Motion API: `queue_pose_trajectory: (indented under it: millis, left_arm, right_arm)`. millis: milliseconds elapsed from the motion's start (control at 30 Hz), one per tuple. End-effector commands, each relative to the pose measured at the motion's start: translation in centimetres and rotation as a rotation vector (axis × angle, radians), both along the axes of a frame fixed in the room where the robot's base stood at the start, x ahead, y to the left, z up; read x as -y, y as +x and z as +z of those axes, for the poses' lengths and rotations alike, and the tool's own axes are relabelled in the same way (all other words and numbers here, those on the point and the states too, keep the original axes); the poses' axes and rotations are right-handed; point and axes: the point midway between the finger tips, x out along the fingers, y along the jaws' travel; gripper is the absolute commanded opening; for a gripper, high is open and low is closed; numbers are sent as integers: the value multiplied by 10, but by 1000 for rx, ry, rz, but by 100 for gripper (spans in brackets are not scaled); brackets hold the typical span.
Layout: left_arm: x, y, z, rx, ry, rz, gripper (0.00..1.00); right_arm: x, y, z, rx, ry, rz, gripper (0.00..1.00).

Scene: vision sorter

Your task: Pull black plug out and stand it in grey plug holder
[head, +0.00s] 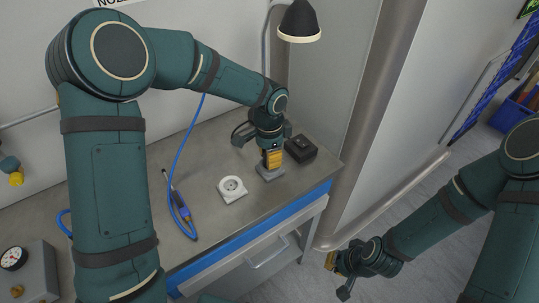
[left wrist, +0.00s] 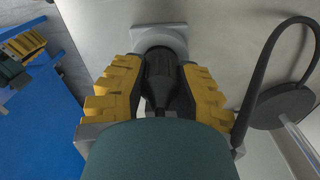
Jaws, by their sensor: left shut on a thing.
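My left gripper (head: 272,162) points down over the grey plug holder (head: 271,174) near the bench's right end. In the left wrist view its yellow fingers (left wrist: 162,95) are shut on the black plug (left wrist: 160,75), one on each side. The plug is lined up with the round ring of the grey holder (left wrist: 173,31), and its far end overlaps that ring. I cannot tell how deep it sits. The fingers hide the plug in the head view. A white socket (head: 232,189) lies left of the holder, with nothing in it. My right gripper (head: 336,275) is open and empty, off the bench.
A black box (head: 300,149) stands just right of the left gripper. A lamp (head: 299,22) hangs above. A blue tool (head: 179,206) with a blue cable lies left of the socket. A gauge box (head: 28,272) is at far left. A black cord (left wrist: 262,75) arcs beside the plug.

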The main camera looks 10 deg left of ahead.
Motion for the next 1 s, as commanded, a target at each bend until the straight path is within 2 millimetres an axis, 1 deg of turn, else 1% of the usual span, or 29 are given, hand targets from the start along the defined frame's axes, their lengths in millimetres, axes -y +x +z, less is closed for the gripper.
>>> queue_pose_trajectory:
  millis: [400,433,467,500,833,933,1000]
  left_arm:
    - [0,0,-3,0,0,0,0]
    - [0,0,-3,0,0,0,39]
    - [0,0,-3,0,0,0,49]
    - [0,0,-3,0,0,0,57]
    - [0,0,-2,1,0,0,57]
    - [0,1,6,4,-1,0,57]
    - [0,1,16,5,0,1,57]
  right_arm:
    - [0,0,-2,0,0,0,0]
    - [0,0,-2,0,0,0,0]
    - [0,0,-2,0,0,0,0]
    - [0,0,-2,0,0,0,0]
    - [0,0,-2,0,0,0,0]
    - [0,0,-2,0,0,0,0]
    - [0,0,-2,0,0,0,0]
